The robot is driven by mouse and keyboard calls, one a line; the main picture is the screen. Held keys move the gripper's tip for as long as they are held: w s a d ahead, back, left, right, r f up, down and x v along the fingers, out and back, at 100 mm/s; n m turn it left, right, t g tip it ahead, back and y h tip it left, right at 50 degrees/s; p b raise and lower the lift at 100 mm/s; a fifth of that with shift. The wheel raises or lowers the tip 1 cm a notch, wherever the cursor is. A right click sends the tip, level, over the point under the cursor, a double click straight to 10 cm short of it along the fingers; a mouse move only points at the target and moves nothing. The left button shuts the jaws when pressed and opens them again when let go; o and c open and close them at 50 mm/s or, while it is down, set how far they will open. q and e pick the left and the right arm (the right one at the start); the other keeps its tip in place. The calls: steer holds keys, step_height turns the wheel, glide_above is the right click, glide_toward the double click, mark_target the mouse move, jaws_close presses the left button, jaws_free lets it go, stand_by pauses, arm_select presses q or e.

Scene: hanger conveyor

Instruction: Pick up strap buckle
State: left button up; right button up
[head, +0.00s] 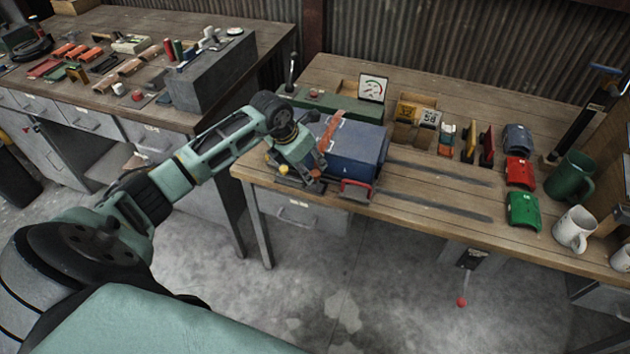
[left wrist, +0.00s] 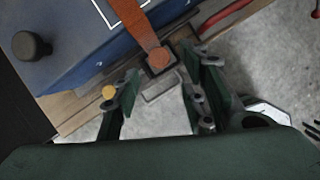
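An orange strap (head: 331,131) lies over a blue box (head: 357,152) at the workbench's front edge. In the left wrist view the strap (left wrist: 137,22) ends in a dark square buckle (left wrist: 159,61) with an orange centre, beside the box's lower edge. My left gripper (head: 308,172) is close against the near left side of the box. In the left wrist view its two fingers (left wrist: 161,88) are spread apart, with the buckle just beyond and between the tips. Nothing is visibly held. In the head view the gripper partly hides the buckle area. My right gripper is out of view.
The wooden workbench (head: 430,188) has two dark strips right of the box. A red handle (head: 357,188) sits at the box's front. Red and green pieces and mugs (head: 575,229) stand at the right. A second bench (head: 110,98) holds several tools.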

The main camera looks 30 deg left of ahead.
mark_target(312, 174)
arm_select(q)
steer(key=shift+x, duration=0.95)
steer(key=p+x, duration=0.1)
steer(key=x, duration=0.3)
steer(key=shift+a+f+p, duration=0.15)
steer(key=shift+f+p, duration=0.2)
steer(key=shift+p, duration=0.05)
steer(key=shift+w+f, duration=0.3)
steer(key=shift+f, duration=0.25)
steer(key=shift+r, duration=0.1)
jaws_close()
